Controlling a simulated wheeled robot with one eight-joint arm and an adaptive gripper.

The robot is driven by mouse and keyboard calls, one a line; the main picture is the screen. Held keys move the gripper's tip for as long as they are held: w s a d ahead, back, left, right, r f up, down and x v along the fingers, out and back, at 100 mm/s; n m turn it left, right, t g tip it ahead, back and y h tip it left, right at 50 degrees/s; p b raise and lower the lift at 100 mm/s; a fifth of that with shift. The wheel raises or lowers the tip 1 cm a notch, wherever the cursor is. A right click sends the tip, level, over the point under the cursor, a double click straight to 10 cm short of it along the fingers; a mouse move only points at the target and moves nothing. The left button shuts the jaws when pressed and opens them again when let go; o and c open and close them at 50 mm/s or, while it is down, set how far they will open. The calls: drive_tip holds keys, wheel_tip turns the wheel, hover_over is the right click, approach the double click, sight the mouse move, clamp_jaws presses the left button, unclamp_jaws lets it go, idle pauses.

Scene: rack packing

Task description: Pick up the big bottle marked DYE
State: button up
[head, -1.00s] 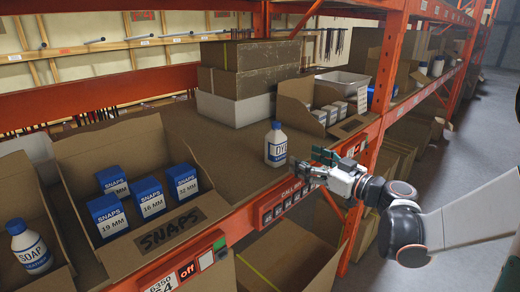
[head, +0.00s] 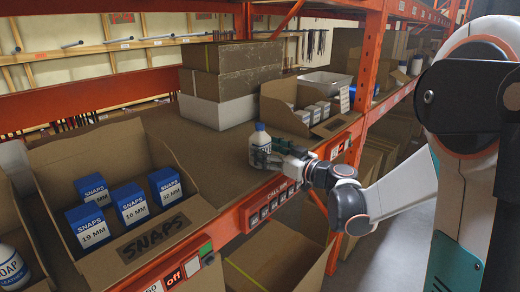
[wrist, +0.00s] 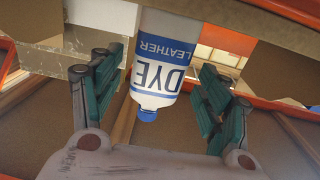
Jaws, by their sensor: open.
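The big DYE bottle (head: 260,146), white with a blue label and blue cap, stands upright on the brown shelf (head: 225,165) in the head view. In the wrist view the bottle (wrist: 167,55) appears upside down, its label reading DYE LEATHER. My gripper (head: 272,158) is at the bottle's front right side, open. In the wrist view its green-padded fingers (wrist: 160,95) stand apart, one on each side of the bottle, and I see gaps between pads and bottle. The gripper hides the bottle's lower part in the head view.
A cardboard bin marked SNAPS (head: 160,232) with several blue boxes stands to the left. A SOAP bottle (head: 12,268) is at the far left. Stacked boxes (head: 232,80) stand behind. An open carton (head: 290,110) and an orange upright (head: 368,65) are to the right.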

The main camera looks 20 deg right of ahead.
sight(267, 150)
drive_tip(key=x, duration=0.3)
drive_tip(key=shift+w+f, duration=0.1)
drive_tip(key=shift+w, duration=0.15)
drive_tip(key=c, duration=1.4)
drive_tip(key=shift+o, duration=0.2)
